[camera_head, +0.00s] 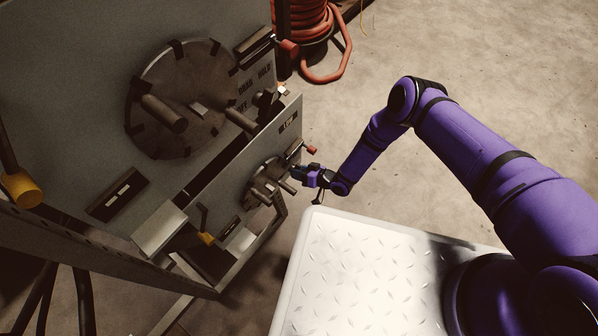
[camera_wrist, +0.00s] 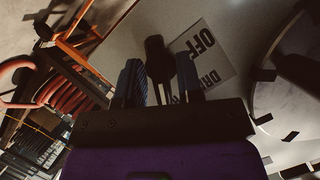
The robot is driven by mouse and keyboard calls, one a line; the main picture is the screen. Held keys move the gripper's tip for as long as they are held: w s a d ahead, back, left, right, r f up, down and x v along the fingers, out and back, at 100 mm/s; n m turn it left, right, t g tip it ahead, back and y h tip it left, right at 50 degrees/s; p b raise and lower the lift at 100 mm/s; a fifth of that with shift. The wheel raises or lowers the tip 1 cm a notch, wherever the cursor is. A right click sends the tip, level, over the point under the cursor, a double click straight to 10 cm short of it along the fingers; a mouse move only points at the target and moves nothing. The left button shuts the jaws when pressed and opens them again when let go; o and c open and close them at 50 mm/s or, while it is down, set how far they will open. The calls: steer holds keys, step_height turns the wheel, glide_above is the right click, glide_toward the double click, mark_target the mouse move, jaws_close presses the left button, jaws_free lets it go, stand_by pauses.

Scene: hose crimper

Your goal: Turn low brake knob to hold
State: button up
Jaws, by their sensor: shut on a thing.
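The low brake knob (camera_wrist: 156,53) is a dark, rounded handle on the panel in the wrist view. My gripper (camera_wrist: 160,72) has its two blue-padded fingers on either side of it and is shut on it. The knob's exact pointing angle is hard to tell.
A lower reel disc (camera_head: 265,182) with pegs and a red-tipped lever (camera_head: 312,149) are close to my gripper. The upper panel carries a larger disc (camera_head: 165,85) and OFF, DRAG, HOLD labels. A red coiled hose (camera_head: 310,20) hangs behind. Concrete floor (camera_head: 500,60) is clear at right.

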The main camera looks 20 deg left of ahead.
steer(key=o, duration=0.6)
steer(key=v, duration=1.1)
